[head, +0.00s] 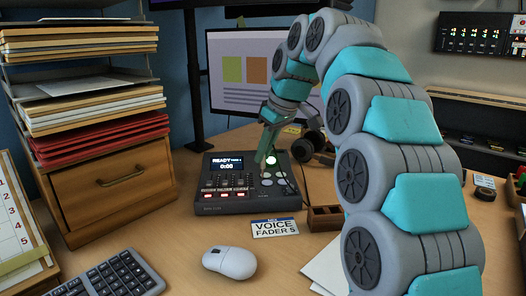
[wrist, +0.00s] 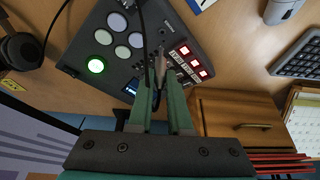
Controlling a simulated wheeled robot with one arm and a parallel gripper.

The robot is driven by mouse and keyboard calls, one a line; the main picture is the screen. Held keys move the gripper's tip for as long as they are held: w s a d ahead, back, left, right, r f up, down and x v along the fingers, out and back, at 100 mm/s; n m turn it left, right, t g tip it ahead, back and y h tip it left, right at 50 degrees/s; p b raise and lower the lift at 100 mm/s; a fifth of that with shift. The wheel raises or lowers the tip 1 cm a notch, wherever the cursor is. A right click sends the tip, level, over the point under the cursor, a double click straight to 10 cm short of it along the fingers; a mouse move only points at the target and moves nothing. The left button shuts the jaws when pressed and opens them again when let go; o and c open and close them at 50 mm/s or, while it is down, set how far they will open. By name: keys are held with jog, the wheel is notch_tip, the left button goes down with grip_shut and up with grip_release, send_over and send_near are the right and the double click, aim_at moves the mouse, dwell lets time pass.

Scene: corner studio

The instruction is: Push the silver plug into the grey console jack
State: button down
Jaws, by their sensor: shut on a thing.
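The grey console (head: 245,203) sits on the desk, with a lit READY display, faders and round pads. It also shows in the wrist view (wrist: 122,72). My gripper (head: 264,160) reaches down over the console from behind; in the wrist view my gripper (wrist: 162,84) is shut on the silver plug (wrist: 160,63), whose slim tip points toward the console's face. A dark cable runs along the fingers.
A monitor (head: 236,75) stands behind the console, headphones (head: 307,142) to its right. A VOICE FADER 5 card (head: 276,228), small brown box (head: 325,218), mouse (head: 229,262) and keyboard (head: 112,278) lie in front. A wooden drawer unit (head: 112,190) stands at left.

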aim_at(264, 165)
jog(key=shift+f, duration=1.85)
jog(key=shift+f+b, duration=0.7)
jog(key=shift+f, duration=0.35)
jog(key=shift+f+b, duration=0.4)
jog(key=shift+f, duration=0.2)
jog(key=c, duration=0.8)
grip_release()
jog(key=shift+o, duration=0.2)
jog(key=shift+r, duration=0.1)
jog(key=v, duration=0.7)
jog(key=shift+r, duration=0.25)
jog(key=shift+s+d, duration=0.1)
jog(key=shift+d, duration=0.05)
